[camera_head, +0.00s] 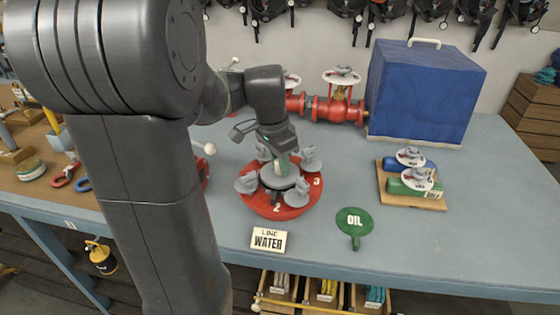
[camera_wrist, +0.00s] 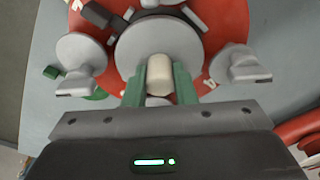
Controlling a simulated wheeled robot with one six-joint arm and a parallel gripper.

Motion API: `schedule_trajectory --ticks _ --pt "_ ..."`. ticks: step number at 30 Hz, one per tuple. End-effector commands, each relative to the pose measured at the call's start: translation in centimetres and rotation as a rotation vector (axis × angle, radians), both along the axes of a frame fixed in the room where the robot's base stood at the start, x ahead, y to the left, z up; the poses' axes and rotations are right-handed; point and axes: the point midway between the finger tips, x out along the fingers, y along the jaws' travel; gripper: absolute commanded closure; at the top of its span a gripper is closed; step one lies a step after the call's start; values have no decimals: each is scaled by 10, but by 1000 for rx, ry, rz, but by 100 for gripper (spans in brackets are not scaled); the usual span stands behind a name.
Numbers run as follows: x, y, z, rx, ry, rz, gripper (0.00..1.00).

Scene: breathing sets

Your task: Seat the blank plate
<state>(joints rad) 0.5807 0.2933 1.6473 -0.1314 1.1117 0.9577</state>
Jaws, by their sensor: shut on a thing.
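The blank plate (camera_wrist: 190,45) is a round grey disc with a cream knob (camera_wrist: 160,75) in the wrist view. My gripper (camera_wrist: 160,88) has its green fingers shut on this knob. In the head view my gripper (camera_head: 282,165) points down, with the grey plate (camera_head: 279,180) below it, over the middle of the red round flange (camera_head: 272,209). The flange bears numbers, 2 and 3 among them, and several grey wing nuts (camera_head: 246,183) stand around the plate. A dark band shows under the plate's front edge; I cannot tell whether the plate touches the flange.
A card reading LINE WATER (camera_head: 268,239) and a green OIL paddle (camera_head: 355,222) lie in front. A wooden board (camera_head: 412,188) with two small valves is at right. Red piping (camera_head: 325,108) and a blue covered box (camera_head: 425,92) stand behind. The bench's right side (camera_head: 490,215) is clear.

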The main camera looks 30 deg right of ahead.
Motion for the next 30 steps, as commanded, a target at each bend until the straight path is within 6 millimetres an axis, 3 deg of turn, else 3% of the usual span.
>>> schedule_trajectory --ticks 12,13,17,26,30 --pt "0 0 -11 -1 -1 0 100" --pt "0 0 -10 -1 -1 0 74" --pt "0 0 -10 -1 -1 0 50" --pt "0 0 -9 0 0 0 50" --pt "1 1 4 -2 -3 0 50"
